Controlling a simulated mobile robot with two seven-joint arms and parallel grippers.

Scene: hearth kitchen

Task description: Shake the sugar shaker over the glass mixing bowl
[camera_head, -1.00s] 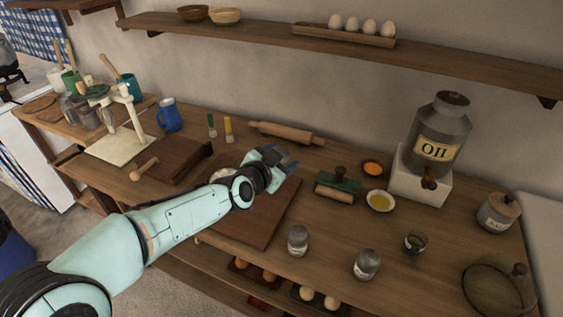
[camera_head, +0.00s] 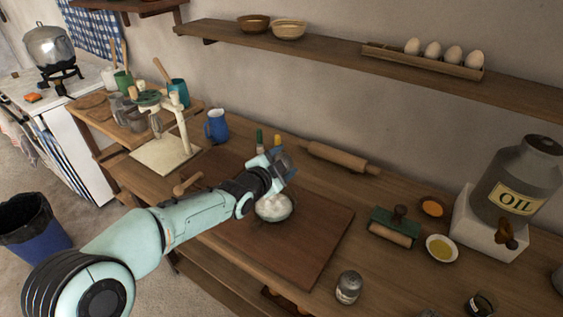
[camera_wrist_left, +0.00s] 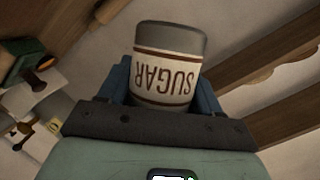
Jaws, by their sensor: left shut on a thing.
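My left gripper (camera_head: 280,165) is shut on the sugar shaker (camera_wrist_left: 168,65). In the left wrist view the shaker sits between the blue fingers, with its SUGAR label upside down in the picture. In the head view the fingers and wrist mostly hide the shaker. A small bowl (camera_head: 288,212) with a white heap in it, which looks like the glass mixing bowl, stands on the dark wooden board (camera_head: 310,240). The gripper is raised above the bowl's far side. I cannot tell whether sugar is falling. My right gripper is not in view.
A rolling pin (camera_head: 338,157) lies behind the gripper. A green-and-wood roller tool (camera_head: 392,230), a dish of yellow liquid (camera_head: 442,248) and the oil can (camera_head: 515,185) stand to the right. A grey-lidded shaker (camera_head: 348,287) is near the front. A cream stand (camera_head: 165,155) is left.

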